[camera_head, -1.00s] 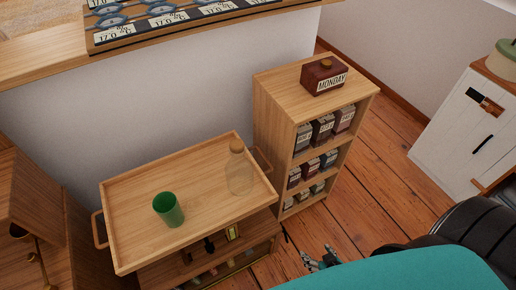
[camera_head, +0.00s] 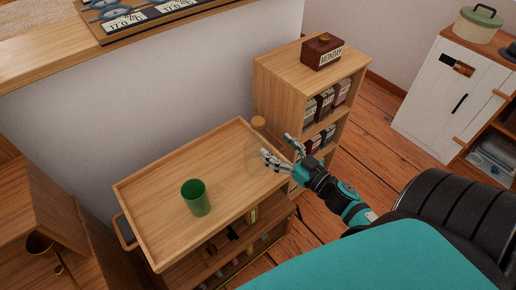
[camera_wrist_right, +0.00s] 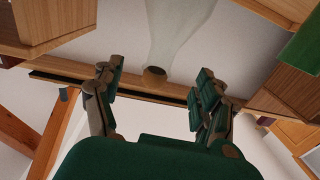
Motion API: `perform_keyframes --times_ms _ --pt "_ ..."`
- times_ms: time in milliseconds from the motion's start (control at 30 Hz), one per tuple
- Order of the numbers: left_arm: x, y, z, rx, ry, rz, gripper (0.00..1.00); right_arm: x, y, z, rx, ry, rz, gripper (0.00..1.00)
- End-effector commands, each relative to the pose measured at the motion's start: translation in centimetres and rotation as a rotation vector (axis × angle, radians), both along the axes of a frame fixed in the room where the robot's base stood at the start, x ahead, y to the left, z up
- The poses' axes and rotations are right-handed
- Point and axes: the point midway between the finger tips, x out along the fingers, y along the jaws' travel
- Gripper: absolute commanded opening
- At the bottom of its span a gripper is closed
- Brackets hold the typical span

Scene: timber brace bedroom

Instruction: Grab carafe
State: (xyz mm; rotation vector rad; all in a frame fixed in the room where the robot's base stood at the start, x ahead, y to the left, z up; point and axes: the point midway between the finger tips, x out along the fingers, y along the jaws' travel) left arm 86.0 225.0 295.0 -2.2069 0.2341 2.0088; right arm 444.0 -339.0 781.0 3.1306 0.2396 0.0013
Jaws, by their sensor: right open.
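The clear glass carafe (camera_head: 254,152) with a cork stopper stands at the right end of the wooden trolley's top tray (camera_head: 165,205). It is faint and partly hidden by my right gripper. My right gripper (camera_head: 279,149) is open at the carafe's right side, its fingers pointing toward it. In the right wrist view, the carafe (camera_wrist_right: 180,30) appears upside down, with its cork between and beyond the two open fingers (camera_wrist_right: 157,80). I cannot tell whether a finger touches the glass. My left gripper is not in view.
A green cup (camera_head: 196,198) stands on the tray, left of the carafe. A wooden shelf (camera_head: 285,72) with boxes and a brown MONDAY box (camera_head: 322,52) stands close behind my right gripper. A white cabinet (camera_head: 440,95) is at the right.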

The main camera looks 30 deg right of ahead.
Motion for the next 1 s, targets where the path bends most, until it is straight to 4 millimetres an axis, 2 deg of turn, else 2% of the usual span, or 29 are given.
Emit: perform_keyframes --times_ms 100,367,633,967,1000 --pt "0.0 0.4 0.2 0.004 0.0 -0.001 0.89 2.0 0.3 0.1 0.0 -0.002 0.0 0.74" --pt "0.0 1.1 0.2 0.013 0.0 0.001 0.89 3.8 0.6 -0.1 0.0 -0.001 -0.001 0.74" --pt "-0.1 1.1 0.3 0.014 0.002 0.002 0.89 7.6 1.2 -0.4 0.0 -0.001 -0.001 0.74" --pt "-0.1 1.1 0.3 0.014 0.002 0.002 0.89 8.3 1.4 -0.6 0.0 0.001 -0.001 0.74" --pt "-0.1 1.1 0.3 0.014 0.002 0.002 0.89 8.3 1.4 -0.5 0.0 0.001 -0.001 0.69"
